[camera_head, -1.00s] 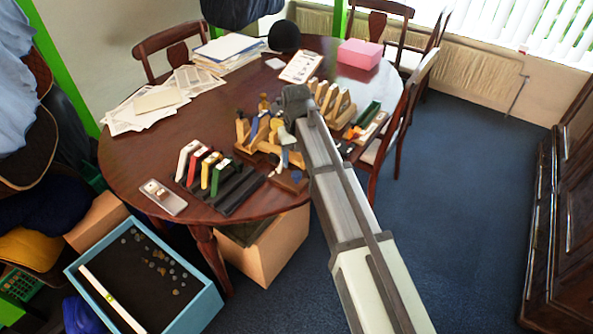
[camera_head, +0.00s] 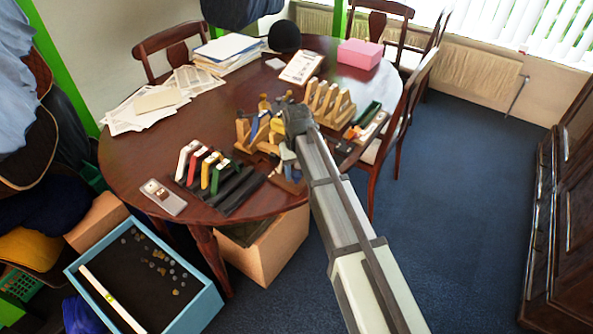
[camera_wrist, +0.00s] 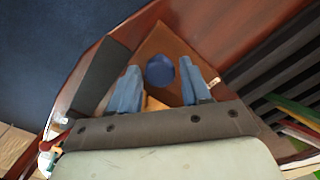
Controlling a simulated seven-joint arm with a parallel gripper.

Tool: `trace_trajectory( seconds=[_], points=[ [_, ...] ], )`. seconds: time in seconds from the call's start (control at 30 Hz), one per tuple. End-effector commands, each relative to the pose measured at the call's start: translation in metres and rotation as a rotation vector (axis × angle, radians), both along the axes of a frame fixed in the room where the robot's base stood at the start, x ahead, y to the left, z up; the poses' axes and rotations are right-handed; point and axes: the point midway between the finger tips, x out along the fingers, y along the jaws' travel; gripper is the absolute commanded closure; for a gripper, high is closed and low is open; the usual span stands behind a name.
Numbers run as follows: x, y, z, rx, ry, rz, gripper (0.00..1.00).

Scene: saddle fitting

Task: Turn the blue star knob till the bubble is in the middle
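The blue star knob (camera_wrist: 160,72) sits on a brown wooden block (camera_wrist: 172,42) in the wrist view. My gripper (camera_wrist: 160,76) is open, with one pale blue finger on each side of the knob. I see gaps between fingers and knob, and cannot tell how far above it the fingertips are. In the head view my gripper (camera_head: 291,171) is low over the block at the table's front edge, and hides the knob. A pale bar with a small yellow-green spot (camera_head: 110,298) lies across the blue-rimmed box; no bubble can be made out.
A black rack (camera_head: 238,190) with coloured pieces stands left of my gripper on the round table (camera_head: 125,160). Wooden stands (camera_head: 328,103) are behind it. The blue-rimmed box (camera_head: 200,308) is on the floor at lower left. Open carpet (camera_head: 460,200) lies to the right.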

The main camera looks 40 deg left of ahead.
Motion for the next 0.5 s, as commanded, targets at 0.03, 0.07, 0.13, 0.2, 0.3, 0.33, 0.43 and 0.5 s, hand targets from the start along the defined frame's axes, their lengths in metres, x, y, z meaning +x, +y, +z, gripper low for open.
trace_trajectory(
  seconds=[0.03,0.07,0.13,0.2,0.3,0.33,0.43,0.5],
  points=[
    [0.0000,0.0000,0.0001,0.000,0.000,0.000,0.58],
    [0.0000,0.0000,0.0001,0.000,0.000,0.000,0.60],
    [0.0000,0.0000,0.0001,0.000,0.000,0.000,0.67],
    [0.0000,0.0000,0.0001,0.000,0.000,0.000,0.74],
    [0.0000,0.0000,0.0002,0.000,0.000,0.000,0.83],
    [0.0000,0.0000,0.0002,0.000,0.000,0.000,0.86],
    [0.0001,0.0001,0.0002,0.000,0.000,0.000,0.95],
    [0.0000,0.0000,0.0002,0.000,0.000,-0.004,0.95]
  ],
)
